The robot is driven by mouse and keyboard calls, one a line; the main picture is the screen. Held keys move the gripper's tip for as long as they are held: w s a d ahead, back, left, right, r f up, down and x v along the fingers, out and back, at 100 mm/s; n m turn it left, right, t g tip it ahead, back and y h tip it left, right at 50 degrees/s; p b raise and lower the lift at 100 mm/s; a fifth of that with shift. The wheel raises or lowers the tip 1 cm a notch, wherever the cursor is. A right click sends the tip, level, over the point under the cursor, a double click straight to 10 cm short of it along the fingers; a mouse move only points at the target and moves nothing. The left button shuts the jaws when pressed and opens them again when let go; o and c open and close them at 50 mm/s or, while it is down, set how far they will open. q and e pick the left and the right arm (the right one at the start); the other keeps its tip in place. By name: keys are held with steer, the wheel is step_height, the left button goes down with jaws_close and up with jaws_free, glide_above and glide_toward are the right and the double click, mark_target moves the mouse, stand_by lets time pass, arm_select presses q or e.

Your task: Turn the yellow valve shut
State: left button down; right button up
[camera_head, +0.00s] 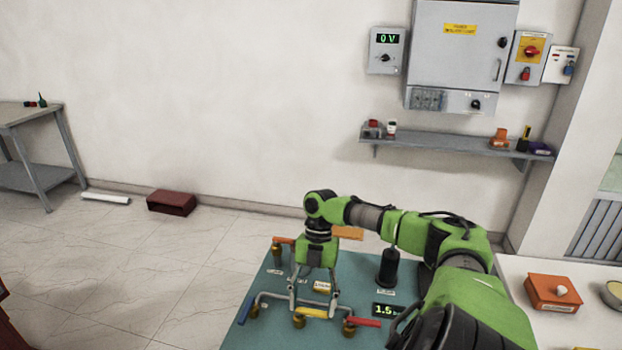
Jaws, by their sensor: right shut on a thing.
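The yellow valve (312,312) has a bar handle lying across the picture above a brass body on the teal bench top (268,335). My right gripper (314,306) points down over this valve. Its two fingers come down on either side and are shut on the yellow handle. Part of the handle's ends is close behind the fingers, so the exact contact is hard to see. A blue-handled valve (245,309) is to the left and a red-handled valve (361,322) to the right. My left gripper is out of view.
Grey pipes (274,296) join the valves. An orange-handled valve (278,250) stands behind, left of my gripper. A dark cylinder (388,268) and a display reading about 1.5 (384,310) are to the right. The floor left of the bench is open.

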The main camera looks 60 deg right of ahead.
steer(key=o, duration=1.6)
steer(key=v, duration=1.2)
